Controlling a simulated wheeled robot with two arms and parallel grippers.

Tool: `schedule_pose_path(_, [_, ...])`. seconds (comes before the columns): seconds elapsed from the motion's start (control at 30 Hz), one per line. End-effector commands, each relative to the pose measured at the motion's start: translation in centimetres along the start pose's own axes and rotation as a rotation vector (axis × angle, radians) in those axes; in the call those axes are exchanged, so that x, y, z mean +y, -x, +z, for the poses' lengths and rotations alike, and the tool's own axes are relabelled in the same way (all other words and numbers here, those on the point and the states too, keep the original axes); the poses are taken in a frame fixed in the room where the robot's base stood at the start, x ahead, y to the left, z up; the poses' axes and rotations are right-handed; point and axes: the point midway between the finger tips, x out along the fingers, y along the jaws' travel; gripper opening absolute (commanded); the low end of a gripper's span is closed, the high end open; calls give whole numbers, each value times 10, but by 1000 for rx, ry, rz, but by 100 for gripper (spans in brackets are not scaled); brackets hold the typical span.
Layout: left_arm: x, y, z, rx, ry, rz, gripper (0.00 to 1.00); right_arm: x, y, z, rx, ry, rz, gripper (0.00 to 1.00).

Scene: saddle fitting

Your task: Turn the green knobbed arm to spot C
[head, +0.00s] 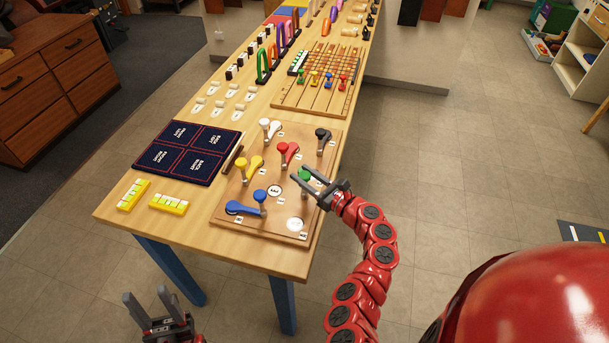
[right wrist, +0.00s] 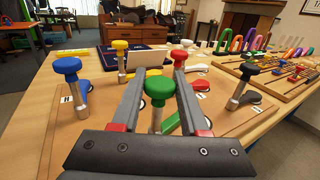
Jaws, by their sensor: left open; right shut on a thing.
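The green knobbed arm (head: 305,175) is on the wooden board (head: 225,212) at its right side. In the right wrist view its green knob (right wrist: 161,87) stands on a metal post between my fingers, with part of a green lever behind. My right gripper (head: 307,181) is shut on it. I cannot make out which spot is C; the small letter tags are too small to read surely in the head view. My left gripper (head: 149,297) is open and empty, low at the bottom left, off the table.
Blue (head: 245,208), yellow (head: 249,167), red (head: 287,152), white (head: 270,129) and black (head: 322,140) knobbed arms share the board. White discs lie at its middle (head: 275,191) and near corner (head: 295,224). A dark mat (head: 187,151) and yellow blocks (head: 168,204) lie left of it.

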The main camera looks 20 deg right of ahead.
Motion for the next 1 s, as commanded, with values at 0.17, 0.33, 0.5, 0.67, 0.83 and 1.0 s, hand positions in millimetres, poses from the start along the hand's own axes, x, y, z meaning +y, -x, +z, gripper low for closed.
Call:
schedule_pose_path(0.17, [0,0,0,0,0,0,50,0,0,0,0,0,0,0])
schedule_pose_path(0.33, [0,0,0,0,0,0,50,0,0,0,0,0,0,0])
schedule_pose_path(0.5, [0,-1,0,0,0,0,50,0,0,1,-1,0,-10,0])
schedule_pose_path(0.67, [0,-7,-1,0,0,0,50,3,-1,2,-4,-7,-101,0])
schedule_pose_path(0.83, [0,-6,-1,0,0,0,50,2,-1,0,-4,-5,-237,0])
schedule_pose_path(1.0, [0,-6,-1,0,0,0,50,0,0,1,-2,0,-295,0])
